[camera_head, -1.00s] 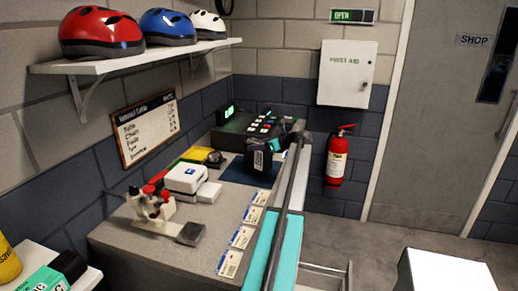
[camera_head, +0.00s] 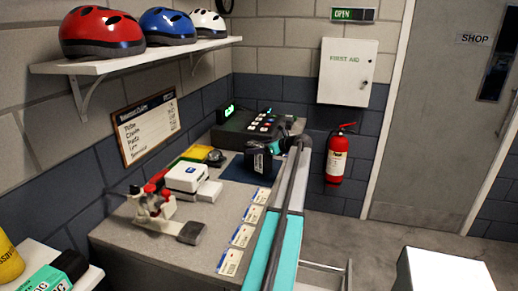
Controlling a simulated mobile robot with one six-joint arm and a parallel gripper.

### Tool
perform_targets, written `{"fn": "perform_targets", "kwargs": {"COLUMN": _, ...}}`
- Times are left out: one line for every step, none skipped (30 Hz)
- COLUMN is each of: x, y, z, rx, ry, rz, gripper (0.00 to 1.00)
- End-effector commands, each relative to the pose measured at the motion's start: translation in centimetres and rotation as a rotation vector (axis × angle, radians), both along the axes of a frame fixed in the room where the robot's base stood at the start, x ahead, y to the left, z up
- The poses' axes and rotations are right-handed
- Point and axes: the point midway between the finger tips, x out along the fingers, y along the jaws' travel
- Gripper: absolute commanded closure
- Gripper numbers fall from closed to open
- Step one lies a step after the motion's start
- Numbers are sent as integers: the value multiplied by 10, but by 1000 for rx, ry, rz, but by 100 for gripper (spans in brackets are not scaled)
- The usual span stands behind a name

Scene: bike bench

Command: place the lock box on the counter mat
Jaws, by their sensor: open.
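The counter mat, a dark blue flat sheet (camera_head: 234,172), lies on the grey counter in front of the cash register. My gripper (camera_head: 260,166) is at the end of my arm, over the right part of the mat and open. It is a dark block with a pale mark and teal behind it, seen small. I cannot make out its fingertips, or whether it touches the mat. I cannot pick out the lock box for certain; it may be hidden by my gripper or arm.
The cash register (camera_head: 248,126) stands behind the mat. Left of the mat are a white box with a blue label (camera_head: 187,177) and a red and grey clamp-like tool (camera_head: 152,204). Several price cards (camera_head: 241,236) line the counter's right side, beside my arm.

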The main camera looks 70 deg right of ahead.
Motion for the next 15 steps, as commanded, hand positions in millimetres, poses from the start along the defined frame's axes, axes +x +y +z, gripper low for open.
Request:
{"fn": "perform_targets", "kwargs": {"x": 0, "y": 0, "z": 0, "rx": 0, "ry": 0, "rz": 0, "gripper": 28}}
{"fn": "perform_targets", "kwargs": {"x": 0, "y": 0, "z": 0, "rx": 0, "ry": 0, "rz": 0, "gripper": 28}}
{"fn": "perform_targets", "kwargs": {"x": 0, "y": 0, "z": 1, "rx": 0, "ry": 0, "rz": 0, "gripper": 28}}
{"fn": "perform_targets", "kwargs": {"x": 0, "y": 0, "z": 1, "rx": 0, "ry": 0, "rz": 0, "gripper": 28}}
{"fn": "perform_targets", "kwargs": {"x": 0, "y": 0, "z": 2, "rx": 0, "ry": 0, "rz": 0, "gripper": 28}}
{"fn": "perform_targets", "kwargs": {"x": -2, "y": 0, "z": 2, "rx": 0, "ry": 0, "rz": 0, "gripper": 28}}
{"fn": "perform_targets", "kwargs": {"x": -3, "y": 1, "z": 3, "rx": 0, "ry": 0, "rz": -1, "gripper": 28}}
{"fn": "perform_targets", "kwargs": {"x": -5, "y": 2, "z": 3, "rx": 1, "ry": 0, "rz": -1, "gripper": 28}}
{"fn": "perform_targets", "kwargs": {"x": -8, "y": 3, "z": 4, "rx": 1, "ry": 0, "rz": -1, "gripper": 28}}
{"fn": "perform_targets", "kwargs": {"x": -10, "y": 4, "z": 5, "rx": 1, "ry": 0, "rz": -1, "gripper": 28}}
{"fn": "perform_targets", "kwargs": {"x": -13, "y": 5, "z": 6, "rx": 1, "ry": 0, "rz": -1, "gripper": 28}}
{"fn": "perform_targets", "kwargs": {"x": -17, "y": 6, "z": 8, "rx": 1, "ry": 0, "rz": -1, "gripper": 28}}
{"fn": "perform_targets", "kwargs": {"x": -20, "y": 7, "z": 9, "rx": -1, "ry": 0, "rz": -2, "gripper": 28}}
{"fn": "perform_targets", "kwargs": {"x": -23, "y": 9, "z": 11, "rx": -1, "ry": -1, "rz": -2, "gripper": 28}}
{"fn": "perform_targets", "kwargs": {"x": -28, "y": 10, "z": 13, "rx": -1, "ry": 0, "rz": -2, "gripper": 28}}
